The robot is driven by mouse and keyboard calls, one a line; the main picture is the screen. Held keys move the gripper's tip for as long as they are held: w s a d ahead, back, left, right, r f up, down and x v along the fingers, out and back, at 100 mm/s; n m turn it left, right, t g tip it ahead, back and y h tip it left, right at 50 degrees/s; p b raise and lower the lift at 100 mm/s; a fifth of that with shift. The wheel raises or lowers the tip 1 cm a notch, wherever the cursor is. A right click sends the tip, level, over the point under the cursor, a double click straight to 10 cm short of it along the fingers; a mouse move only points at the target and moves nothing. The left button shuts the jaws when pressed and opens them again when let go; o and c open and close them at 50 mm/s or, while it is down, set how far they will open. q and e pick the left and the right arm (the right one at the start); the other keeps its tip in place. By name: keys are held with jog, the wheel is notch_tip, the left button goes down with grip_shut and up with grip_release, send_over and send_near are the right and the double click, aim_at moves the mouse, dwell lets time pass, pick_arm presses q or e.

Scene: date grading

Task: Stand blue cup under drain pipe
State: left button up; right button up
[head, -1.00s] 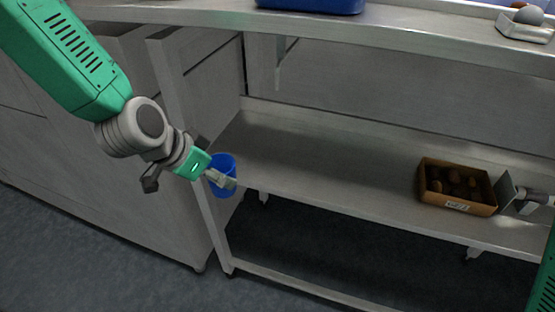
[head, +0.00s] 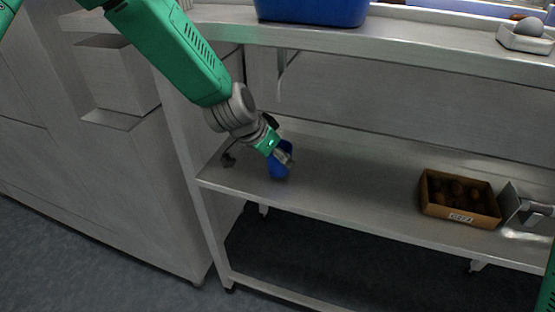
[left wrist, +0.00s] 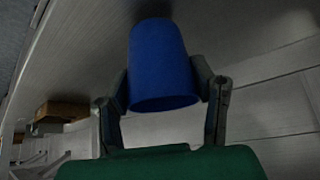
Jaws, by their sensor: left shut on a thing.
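The blue cup (head: 278,172) is over the left part of the lower metal shelf (head: 350,190); I cannot tell whether it touches the shelf. My left gripper (head: 280,154) is shut on it from the upper left. In the left wrist view the cup (left wrist: 162,60) sits between the two fingers (left wrist: 164,92), its wider end towards the camera. A thin grey piece (head: 281,72) hangs below the upper shelf, behind and above the cup; it may be the drain pipe. The right gripper cannot be made out; only a green part of my right arm shows at the right edge.
A brown box (head: 460,212) of dark dates stands on the lower shelf at the right, beside a grey metal object (head: 522,205). A blue bin (head: 312,10) and a small tray (head: 524,36) are on the upper shelf. The lower shelf's middle is clear.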

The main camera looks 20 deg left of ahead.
pick_arm(q)
jog(key=shift+w+a+f, duration=0.1)
jog(key=shift+a+f, duration=0.1)
jog(key=shift+f, duration=0.6)
jog(key=shift+d, duration=0.1)
jog(key=o, duration=1.1)
jog(key=shift+d, duration=0.1)
jog(key=shift+r, duration=0.1)
jog(key=shift+r, duration=0.25)
jog(key=p+v, duration=0.2)
jog(key=v, duration=0.9)
jog(key=shift+s+a+r, duration=0.15)
jog(key=shift+s+a, duration=0.15)
